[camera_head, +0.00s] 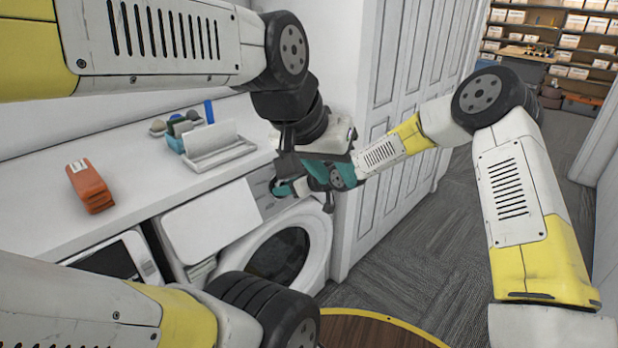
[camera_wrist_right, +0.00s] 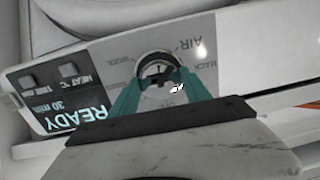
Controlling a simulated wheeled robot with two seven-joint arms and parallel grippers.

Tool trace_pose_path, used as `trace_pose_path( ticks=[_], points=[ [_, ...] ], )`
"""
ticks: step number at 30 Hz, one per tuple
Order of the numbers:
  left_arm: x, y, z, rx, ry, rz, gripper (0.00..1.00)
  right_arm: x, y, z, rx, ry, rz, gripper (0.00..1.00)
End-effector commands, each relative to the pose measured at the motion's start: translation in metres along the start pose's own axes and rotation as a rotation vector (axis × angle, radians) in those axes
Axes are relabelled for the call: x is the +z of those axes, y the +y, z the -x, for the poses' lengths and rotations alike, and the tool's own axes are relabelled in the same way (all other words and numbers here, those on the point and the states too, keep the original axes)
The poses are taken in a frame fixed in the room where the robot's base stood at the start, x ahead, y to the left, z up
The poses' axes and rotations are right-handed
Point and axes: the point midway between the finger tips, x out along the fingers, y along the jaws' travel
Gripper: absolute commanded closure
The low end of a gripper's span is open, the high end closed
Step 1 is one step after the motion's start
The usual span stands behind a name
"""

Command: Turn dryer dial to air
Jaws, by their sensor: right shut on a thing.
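The dryer dial (camera_wrist_right: 153,68) is a round grey knob on the panel in the right wrist view, where the labels stand upside down. The AIR label (camera_wrist_right: 187,45) is to its upper right. My right gripper (camera_wrist_right: 157,79) is shut on the dial with its teal fingers. Its pointer is partly covered, so its setting is unclear. In the head view the dryer (camera_head: 318,235) is a white front-loader, and the hands hide its dial. My left gripper (camera_head: 328,182) hangs over the right hand there. The two overlap, and its jaw opening cannot be made out.
A lit READY display (camera_wrist_right: 75,118) and two small buttons are on the panel. A white counter (camera_head: 45,215) holds an orange object (camera_head: 90,187) and a white tray (camera_head: 218,152). White folding doors (camera_head: 385,75) stand close right of the dryer. Carpet is clear beyond.

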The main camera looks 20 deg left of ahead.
Motion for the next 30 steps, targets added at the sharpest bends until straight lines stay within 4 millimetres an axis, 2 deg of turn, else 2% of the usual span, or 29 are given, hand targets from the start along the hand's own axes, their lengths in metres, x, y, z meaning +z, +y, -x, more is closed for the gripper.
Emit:
trace_pose_path(
  ticks=[7, 8, 10, 21, 23, 30],
  points=[
    [0.000, 0.000, 0.000, 0.000, 0.000, 0.000, 0.64, 0.002, 0.001, 0.000, 0.001, -0.004, -0.002, 0.85],
    [0.000, 0.000, 0.000, 0.000, 0.000, 0.000, 0.64, 0.002, 0.001, 0.000, 0.001, -0.004, -0.002, 0.39],
    [0.000, 0.000, 0.000, 0.000, 0.000, 0.000, 0.64, 0.002, 0.001, 0.000, 0.001, -0.003, -0.002, 0.25],
    [0.000, 0.000, 0.000, 0.000, 0.000, 0.000, 0.64, 0.001, 0.001, 0.004, 0.001, -0.001, -0.001, 0.23],
    [0.000, 0.000, 0.000, 0.000, 0.000, 0.000, 0.64, 0.000, 0.001, 0.010, 0.001, -0.001, -0.002, 0.23],
    [0.000, 0.000, 0.000, 0.000, 0.000, 0.000, 0.64, 0.001, 0.002, 0.051, 0.003, -0.001, -0.001, 0.23]
  ],
)
